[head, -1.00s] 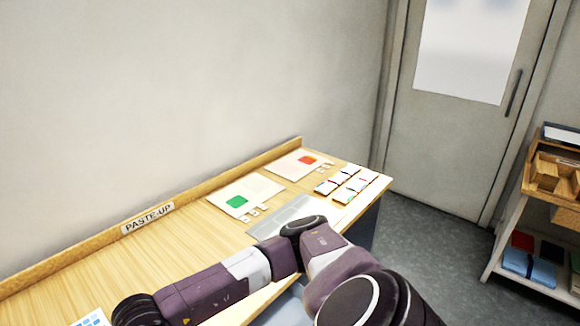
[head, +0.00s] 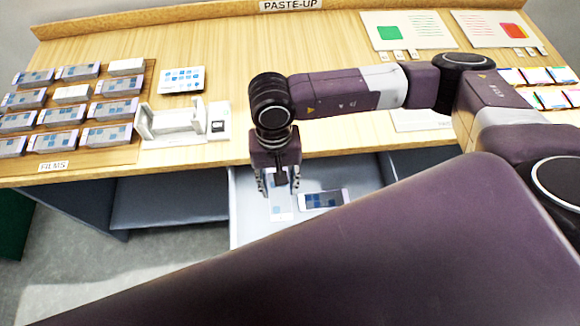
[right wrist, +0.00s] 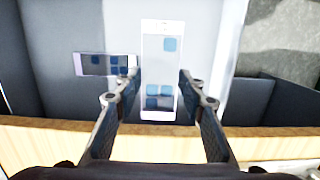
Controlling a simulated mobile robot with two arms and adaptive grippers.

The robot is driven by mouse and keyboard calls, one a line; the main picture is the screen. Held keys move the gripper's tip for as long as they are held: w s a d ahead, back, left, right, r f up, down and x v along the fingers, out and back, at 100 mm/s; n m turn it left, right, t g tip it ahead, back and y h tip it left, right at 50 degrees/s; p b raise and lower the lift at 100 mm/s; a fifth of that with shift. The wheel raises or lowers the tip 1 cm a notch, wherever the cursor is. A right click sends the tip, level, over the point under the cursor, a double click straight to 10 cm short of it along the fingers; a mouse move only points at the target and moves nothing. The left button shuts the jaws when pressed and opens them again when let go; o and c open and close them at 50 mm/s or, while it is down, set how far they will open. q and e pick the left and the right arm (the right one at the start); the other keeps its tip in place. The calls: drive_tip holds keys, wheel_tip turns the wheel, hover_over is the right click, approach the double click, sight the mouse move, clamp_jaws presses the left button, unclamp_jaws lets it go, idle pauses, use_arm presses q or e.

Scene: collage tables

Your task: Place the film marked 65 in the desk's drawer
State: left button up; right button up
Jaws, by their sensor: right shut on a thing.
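The desk's drawer (head: 244,215) is pulled open below the desk front. My right gripper (head: 281,190) points down over it, shut on a pale film with blue squares (head: 281,210). In the right wrist view this film (right wrist: 162,70) stands out between the two fingers (right wrist: 160,82). I cannot read a number on it, nor tell whether it touches the drawer floor. Another film (head: 325,199) lies flat in the drawer beside it, and it also shows in the right wrist view (right wrist: 105,65). My left gripper is out of view.
A films rack (head: 115,157) with several films stands at the desk's left. A white stand (head: 172,122) and a blue-square card (head: 183,79) are beside it. Sheets with green (head: 408,30) and red (head: 497,29) patches lie at the back right.

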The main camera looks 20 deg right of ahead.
sight(281, 200)
wheel_tip(281, 200, down, 9)
drive_tip(key=b, duration=0.3)
drive_tip(key=shift+d, duration=0.1)
drive_tip(key=shift+w+f+b, duration=0.1)
drive_tip(key=shift+f+b, duration=0.3)
drive_tip(key=shift+f, duration=0.15)
drive_tip(key=shift+w+d, duration=0.1)
drive_tip(key=shift+w, duration=0.25)
drive_tip(key=w, duration=0.2)
drive_tip(key=w+d, duration=0.1)
drive_tip(key=shift+f, duration=0.6)
